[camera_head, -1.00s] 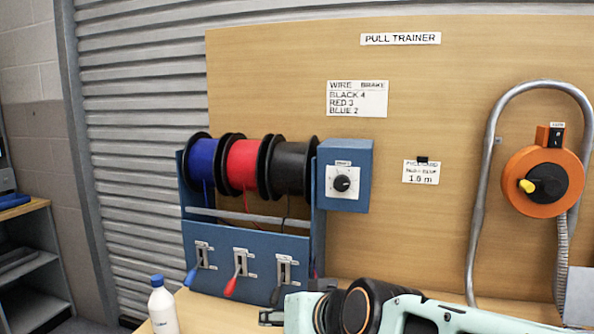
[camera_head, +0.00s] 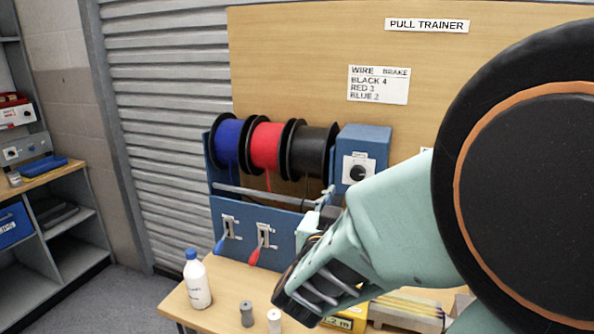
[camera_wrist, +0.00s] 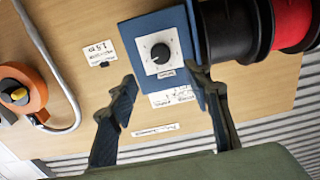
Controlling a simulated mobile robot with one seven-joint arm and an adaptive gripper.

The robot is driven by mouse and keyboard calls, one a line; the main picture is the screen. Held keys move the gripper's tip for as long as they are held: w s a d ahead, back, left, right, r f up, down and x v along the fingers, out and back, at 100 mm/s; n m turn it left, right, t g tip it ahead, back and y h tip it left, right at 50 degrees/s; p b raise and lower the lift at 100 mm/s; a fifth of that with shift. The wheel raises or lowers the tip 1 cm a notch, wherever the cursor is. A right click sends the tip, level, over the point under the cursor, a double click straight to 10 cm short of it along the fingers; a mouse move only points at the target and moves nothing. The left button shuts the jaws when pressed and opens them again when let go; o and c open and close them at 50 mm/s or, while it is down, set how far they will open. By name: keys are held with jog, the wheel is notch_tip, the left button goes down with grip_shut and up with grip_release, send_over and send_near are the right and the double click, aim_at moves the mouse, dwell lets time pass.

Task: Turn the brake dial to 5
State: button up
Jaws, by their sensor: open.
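The brake dial (camera_head: 357,173) is a black knob on a white plate on the front of a blue box (camera_head: 372,140), right of the spools. The dial also shows in the wrist view (camera_wrist: 160,53), where the picture is turned about. Its setting is too small to read. My gripper (camera_wrist: 164,90) is open and empty, its two dark fingers spread in front of the blue box. The dial lies between and beyond the fingertips in the wrist view, apart from them. In the head view my arm covers much of the right side and the gripper is partly hidden.
Blue (camera_head: 229,142), red (camera_head: 266,146) and black (camera_head: 312,152) spools sit left of the box. A sign (camera_head: 378,85) lists black 4, red 3, blue 2. A white bottle (camera_head: 197,280) and small cylinders stand on the bench. An orange reel (camera_wrist: 20,95) shows in the wrist view.

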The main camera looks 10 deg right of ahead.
aim_at(357, 176)
jog(key=p+x, duration=0.1)
jog(key=x, duration=0.9)
jog(key=shift+w+d+f+p, duration=0.1)
jog(key=shift+w+d+p, duration=0.2)
jog(key=shift+p, duration=0.1)
jog(key=shift+a, duration=0.1)
jog(key=c, duration=1.2)
jog(key=shift+o, duration=0.2)
